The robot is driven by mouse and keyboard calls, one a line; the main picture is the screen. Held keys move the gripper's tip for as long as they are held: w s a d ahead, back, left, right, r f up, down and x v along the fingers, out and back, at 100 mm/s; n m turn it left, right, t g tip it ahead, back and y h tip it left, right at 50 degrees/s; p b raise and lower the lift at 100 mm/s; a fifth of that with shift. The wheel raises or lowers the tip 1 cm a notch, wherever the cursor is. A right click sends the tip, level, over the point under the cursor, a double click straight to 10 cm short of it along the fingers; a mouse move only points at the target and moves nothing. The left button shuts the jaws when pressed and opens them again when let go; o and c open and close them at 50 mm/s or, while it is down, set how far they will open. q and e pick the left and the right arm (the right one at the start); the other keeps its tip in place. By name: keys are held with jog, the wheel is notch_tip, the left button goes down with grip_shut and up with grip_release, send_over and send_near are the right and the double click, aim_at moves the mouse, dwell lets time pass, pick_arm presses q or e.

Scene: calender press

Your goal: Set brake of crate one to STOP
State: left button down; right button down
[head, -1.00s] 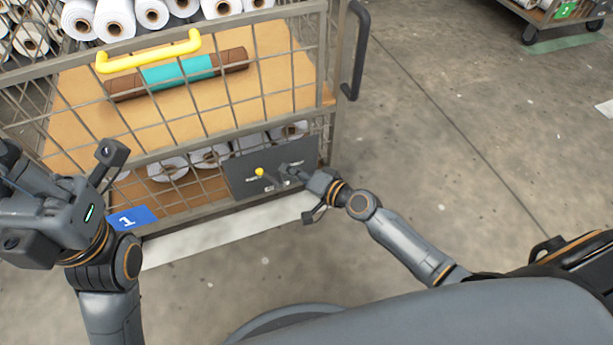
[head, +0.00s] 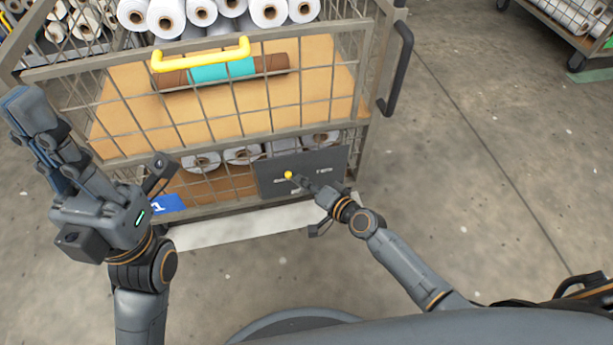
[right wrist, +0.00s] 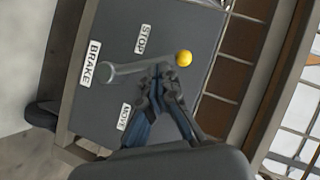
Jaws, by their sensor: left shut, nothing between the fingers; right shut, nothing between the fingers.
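The brake plate (head: 330,165) of crate one is a dark grey panel at the crate's lower right. In the right wrist view it shows the labels BRAKE (right wrist: 90,64), STOP (right wrist: 142,38) and MOVE (right wrist: 124,117). The grey brake lever (right wrist: 128,68) ends in a yellow knob (right wrist: 183,58) and lies between STOP and MOVE, nearer STOP. My right gripper (right wrist: 160,72) is shut, its tips at the lever on the MOVE side; I cannot tell whether they touch. It also shows in the head view (head: 306,184). My left gripper (head: 22,100) is shut and empty, raised at the left.
The crate has a wire mesh front, a yellow handle (head: 200,56), a black side handle (head: 400,70) and a blue number plate (head: 168,204). White rolls and a brown-teal roll (head: 222,70) lie inside. Floor at the right is clear; another cart (head: 575,30) stands behind.

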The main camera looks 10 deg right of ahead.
jog(key=shift+a+f, duration=0.15)
jog(key=shift+a, duration=0.4)
jog(key=shift+d, duration=0.15)
